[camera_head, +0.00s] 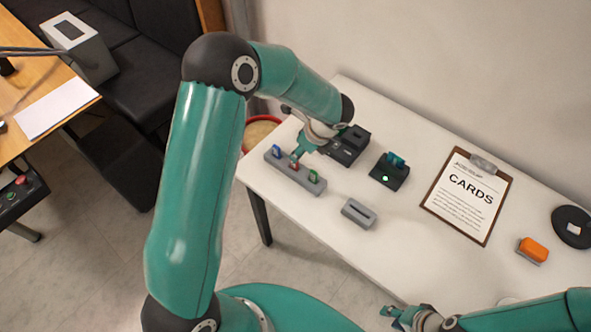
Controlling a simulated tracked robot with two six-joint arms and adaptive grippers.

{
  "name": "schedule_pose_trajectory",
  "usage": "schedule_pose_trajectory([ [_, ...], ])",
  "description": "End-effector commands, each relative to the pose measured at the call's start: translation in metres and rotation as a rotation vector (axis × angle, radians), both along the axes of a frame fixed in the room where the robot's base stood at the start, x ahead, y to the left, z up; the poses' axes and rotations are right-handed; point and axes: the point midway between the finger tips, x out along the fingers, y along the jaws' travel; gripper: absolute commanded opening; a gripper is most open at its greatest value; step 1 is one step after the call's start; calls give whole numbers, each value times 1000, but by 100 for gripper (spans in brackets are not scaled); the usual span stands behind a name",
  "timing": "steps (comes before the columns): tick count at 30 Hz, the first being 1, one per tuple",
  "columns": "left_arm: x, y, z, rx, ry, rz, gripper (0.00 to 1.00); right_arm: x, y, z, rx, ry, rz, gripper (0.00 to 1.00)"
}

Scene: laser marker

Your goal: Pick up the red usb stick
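The red usb stick (294,167) stands in the middle of a long grey holder (285,181) at the table's left end, between a blue stick (277,151) and a green stick (313,176). My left gripper (297,157) is right at the top of the red stick and partly hides it. Its fingers are too small and covered to tell whether they are shut on it. My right gripper (389,317) is low at the front edge of the view, away from the sticks. It looks open and empty.
A grey slotted block (359,213) is in front. A clipboard (467,197), an orange item (533,250) and a black disc (573,227) lie to the right on the white table (405,255).

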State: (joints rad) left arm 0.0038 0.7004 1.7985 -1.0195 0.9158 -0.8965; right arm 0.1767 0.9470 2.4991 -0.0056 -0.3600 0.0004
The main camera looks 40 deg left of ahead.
Motion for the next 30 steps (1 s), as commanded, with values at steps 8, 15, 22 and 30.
schedule_pose_trajectory([
  [8,0,9,-21,0,-1,2,40,0,0,-14,0,-1,0,35],
  [15,0,15,-51,-1,2,3,40,0,0,-34,0,-1,0,35],
  [22,0,23,-69,-2,0,3,40,0,0,-45,0,-1,0,35],
  [30,1,23,-68,-2,0,3,28,0,0,-43,0,-1,0,35],
])
